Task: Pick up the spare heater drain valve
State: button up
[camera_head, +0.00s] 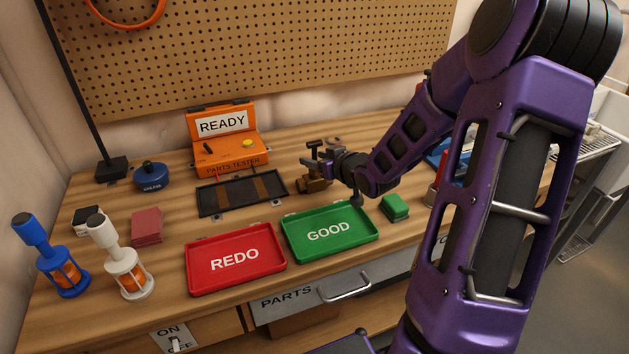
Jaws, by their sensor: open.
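A brass-brown valve (315,185) with a dark handle sits on the wooden bench, behind the green tray and right of the black mat. I take it to be the spare drain valve; it is small and partly hidden by my gripper. My gripper (318,163) is at the valve, reaching in from the right, with its grey fingers open around or just in front of its upper part. I cannot tell whether they touch it.
The green GOOD tray (357,249) and red REDO tray (215,281) lie in front. The orange parts tester (243,159) and black mat (209,201) are left of my gripper. A green block (394,208) is right. The pegboard (250,60) stands behind.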

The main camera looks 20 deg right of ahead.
aim_at(313, 158)
jog(key=x, duration=0.4)
jog(key=shift+s+f, duration=0.1)
jog(key=shift+f, duration=0.05)
grip_shut()
dwell(1.2)
